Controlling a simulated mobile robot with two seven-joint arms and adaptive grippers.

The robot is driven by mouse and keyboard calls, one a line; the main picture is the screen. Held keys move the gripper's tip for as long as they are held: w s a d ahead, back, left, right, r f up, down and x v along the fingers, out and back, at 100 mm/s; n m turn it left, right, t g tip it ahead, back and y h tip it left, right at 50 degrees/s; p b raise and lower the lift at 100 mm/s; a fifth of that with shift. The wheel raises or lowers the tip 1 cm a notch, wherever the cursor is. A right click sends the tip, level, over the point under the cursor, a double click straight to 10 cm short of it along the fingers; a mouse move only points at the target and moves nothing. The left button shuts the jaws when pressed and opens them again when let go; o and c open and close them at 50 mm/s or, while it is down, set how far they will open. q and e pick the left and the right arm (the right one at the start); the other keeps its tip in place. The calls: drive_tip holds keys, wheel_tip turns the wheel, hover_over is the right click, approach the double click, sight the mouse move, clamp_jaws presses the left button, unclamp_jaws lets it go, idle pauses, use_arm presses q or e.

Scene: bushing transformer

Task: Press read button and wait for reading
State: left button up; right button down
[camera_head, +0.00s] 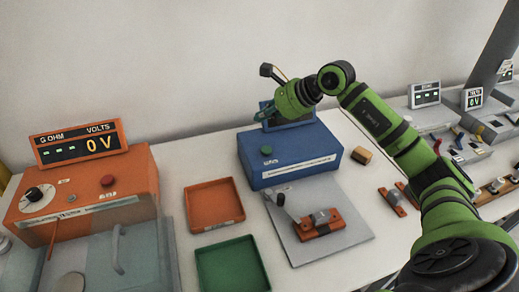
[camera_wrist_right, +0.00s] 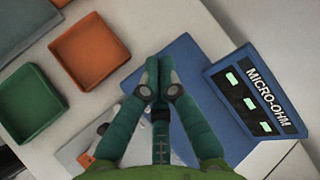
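The blue micro-ohm meter (camera_head: 290,155) stands on the white table, with a green button (camera_head: 266,150) on its sloped top. Its display (camera_wrist_right: 255,95) reads MICRO-OHM and shows green dashes in the right wrist view. In the head view the display is partly hidden by my right gripper (camera_head: 265,108). That gripper is above the meter, apart from the button. In the right wrist view my right gripper (camera_wrist_right: 155,68) has its fingertips together with nothing between them. The green button is not visible there. My left gripper is in neither view.
An orange tester (camera_head: 90,190) reading 0 V stands at the left. An orange tray (camera_head: 214,224) and a green tray (camera_head: 262,268) are empty. A grey plate (camera_head: 350,235) holds an orange-based part (camera_head: 320,225). More instruments stand at the right.

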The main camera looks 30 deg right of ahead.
sight(268, 150)
drive_tip(key=shift+s+d+h, duration=0.2)
drive_tip(key=shift+d+h, duration=0.1)
drive_tip(key=shift+d, duration=0.6)
drive_tip(key=shift+f, duration=0.1)
wheel_tip(268, 150, down, 8)
drive_tip(key=b, duration=0.5)
drive_tip(key=shift+f+b, duration=0.35)
drive_tip(key=shift+b, duration=0.1)
drive_tip(key=shift+a, duration=0.1)
idle(0.4)
drive_tip(key=shift+f+b, duration=0.35)
drive_tip(key=shift+b, duration=0.2)
